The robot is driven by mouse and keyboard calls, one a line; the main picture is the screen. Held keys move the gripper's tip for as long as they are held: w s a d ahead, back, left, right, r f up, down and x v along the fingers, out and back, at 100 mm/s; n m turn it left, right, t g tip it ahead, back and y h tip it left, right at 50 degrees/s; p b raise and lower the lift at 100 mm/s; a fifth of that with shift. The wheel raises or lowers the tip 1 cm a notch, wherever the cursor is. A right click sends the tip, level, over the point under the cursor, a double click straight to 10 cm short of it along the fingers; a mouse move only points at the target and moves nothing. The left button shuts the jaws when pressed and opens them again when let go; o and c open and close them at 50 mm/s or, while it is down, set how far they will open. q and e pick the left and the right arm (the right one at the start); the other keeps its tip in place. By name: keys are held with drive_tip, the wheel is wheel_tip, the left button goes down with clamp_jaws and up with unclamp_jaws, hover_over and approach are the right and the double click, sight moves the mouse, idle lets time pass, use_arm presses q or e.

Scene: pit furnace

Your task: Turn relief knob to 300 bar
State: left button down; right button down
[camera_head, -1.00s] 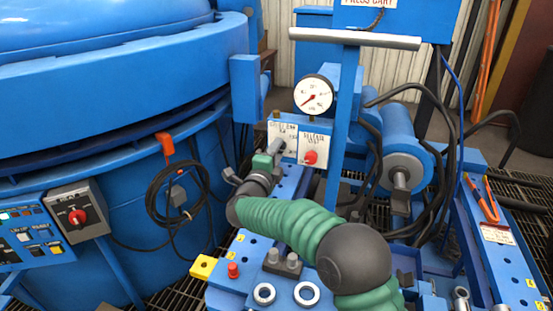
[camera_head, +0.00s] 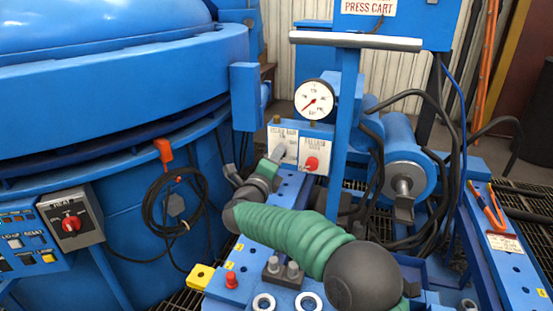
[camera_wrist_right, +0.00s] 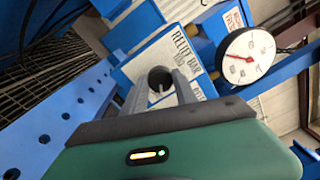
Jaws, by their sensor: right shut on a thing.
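The relief knob (camera_wrist_right: 160,78) is a dark grey cylinder on a white plate (camera_wrist_right: 166,62) lettered RELIEF BAR in the right wrist view. My right gripper (camera_wrist_right: 158,92) has its two grey fingers on either side of the knob and is shut on it. The knob's setting cannot be read. A white round gauge (camera_head: 314,98) stands above, its red needle pointing lower left; it also shows in the wrist view (camera_wrist_right: 247,57). My left gripper is not in view.
A red knob (camera_head: 312,163) on the RELEASE plate sits close right of my gripper. A blue post with a grey crossbar (camera_head: 355,41) rises beside it. Black hoses (camera_head: 435,190) hang at right. The large blue furnace (camera_head: 110,90) fills the left.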

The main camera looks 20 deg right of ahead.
drive_tip(key=shift+a+f, duration=0.1)
drive_tip(key=shift+f, duration=0.3)
drive_tip(key=c, duration=1)
unclamp_jaws()
drive_tip(key=shift+r, duration=0.2)
drive_tip(key=p+v, duration=0.4)
drive_tip(key=v, duration=1.2)
drive_tip(key=shift+s+a+p, duration=0.2)
drive_tip(key=shift+s+p, duration=0.1)
drive_tip(key=shift+s, duration=0.05)
drive_tip(key=shift+f, duration=0.1)
